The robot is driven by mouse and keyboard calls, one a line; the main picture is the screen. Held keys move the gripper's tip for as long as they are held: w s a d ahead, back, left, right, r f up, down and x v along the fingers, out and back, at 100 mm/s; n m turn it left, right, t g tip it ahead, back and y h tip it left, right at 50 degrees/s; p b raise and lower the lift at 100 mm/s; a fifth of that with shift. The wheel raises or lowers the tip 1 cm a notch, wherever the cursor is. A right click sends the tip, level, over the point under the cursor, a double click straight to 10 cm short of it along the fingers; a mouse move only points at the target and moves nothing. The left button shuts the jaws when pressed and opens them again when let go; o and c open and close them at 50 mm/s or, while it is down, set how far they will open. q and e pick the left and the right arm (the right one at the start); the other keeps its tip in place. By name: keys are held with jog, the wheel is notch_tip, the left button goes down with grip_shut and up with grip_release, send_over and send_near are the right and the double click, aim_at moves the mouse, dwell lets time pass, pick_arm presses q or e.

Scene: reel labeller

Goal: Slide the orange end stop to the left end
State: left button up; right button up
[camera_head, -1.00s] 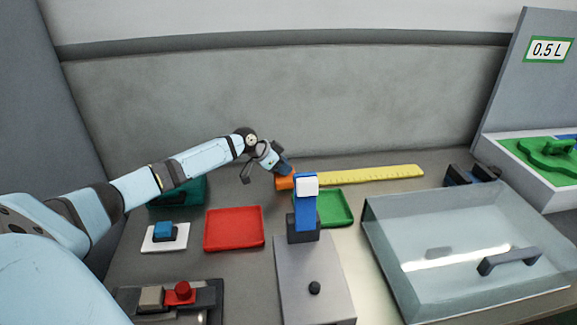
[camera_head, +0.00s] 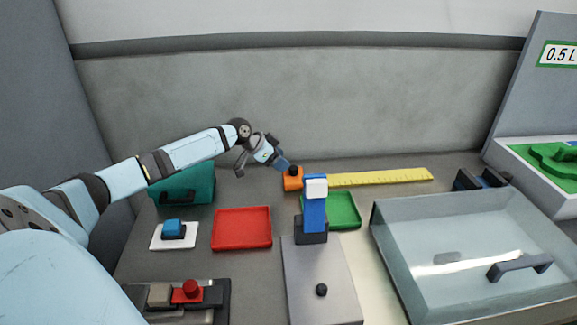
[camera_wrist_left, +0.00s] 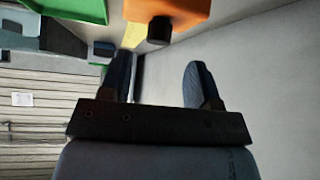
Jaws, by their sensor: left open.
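The orange end stop (camera_head: 292,183) with a small black knob sits at the left visible end of the yellow ruler (camera_head: 385,178). It also shows at the top of the left wrist view (camera_wrist_left: 190,10), with its black knob hanging into the picture. My left gripper (camera_head: 287,165) is just above and left of the stop in the head view. In the left wrist view its fingers (camera_wrist_left: 155,68) are apart with nothing between them, and the knob is beyond their tips. My right gripper is not in view.
A blue post with a white top (camera_head: 315,205) stands in front of the ruler. A red tray (camera_head: 242,229), a green tray (camera_head: 346,210) and a teal box (camera_head: 185,186) are nearby. A clear-lidded box (camera_head: 470,240) is at the right. The grey wall is close behind.

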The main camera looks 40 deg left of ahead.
pick_arm(q)
jog(key=v, duration=0.8)
jog(key=shift+s+a+r, duration=0.15)
jog(key=shift+s+r, duration=0.05)
